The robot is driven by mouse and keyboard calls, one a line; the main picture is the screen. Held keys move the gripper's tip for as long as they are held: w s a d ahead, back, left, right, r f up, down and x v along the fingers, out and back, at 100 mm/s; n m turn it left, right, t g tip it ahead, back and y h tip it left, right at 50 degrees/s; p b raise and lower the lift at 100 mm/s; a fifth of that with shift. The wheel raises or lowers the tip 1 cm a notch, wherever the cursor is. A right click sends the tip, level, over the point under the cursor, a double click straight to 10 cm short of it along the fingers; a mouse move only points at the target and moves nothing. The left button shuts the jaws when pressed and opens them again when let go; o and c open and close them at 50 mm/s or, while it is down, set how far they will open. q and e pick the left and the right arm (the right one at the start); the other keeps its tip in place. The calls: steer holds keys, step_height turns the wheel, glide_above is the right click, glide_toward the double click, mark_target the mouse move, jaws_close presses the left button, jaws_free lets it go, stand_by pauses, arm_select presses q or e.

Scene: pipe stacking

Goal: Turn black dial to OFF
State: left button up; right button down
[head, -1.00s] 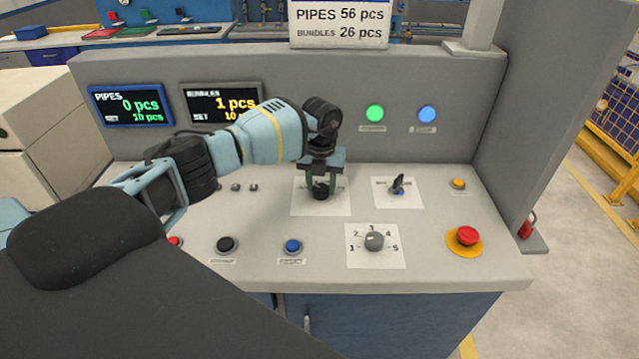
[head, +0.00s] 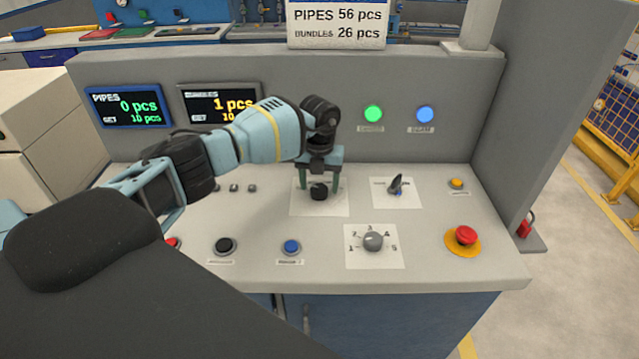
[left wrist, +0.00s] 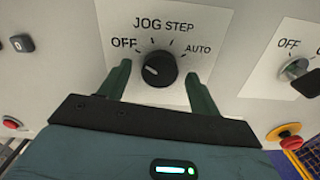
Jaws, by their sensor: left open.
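The black dial (head: 318,191) stands on a white label plate (head: 334,207) on the sloping console. The left wrist view shows the dial (left wrist: 160,69) close up, with OFF, JOG, STEP and AUTO printed around it. Its short white mark sits on its left side, on the OFF side of the dial. My left gripper (head: 320,184) is over the dial and open. In the left wrist view its green fingers (left wrist: 158,78) stand on either side of the dial, with a gap on each side. My right gripper is not in view.
A numbered grey knob (head: 373,241), a blue button (head: 291,247) and a black button (head: 225,246) are nearer the front. A red emergency button (head: 466,235) is at the right. Two display screens (head: 128,106) are on the back panel.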

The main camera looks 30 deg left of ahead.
mark_target(320, 188)
arm_select(q)
step_height(320, 188, up, 7)
steer(key=shift+r, duration=0.15)
stand_by(0.7)
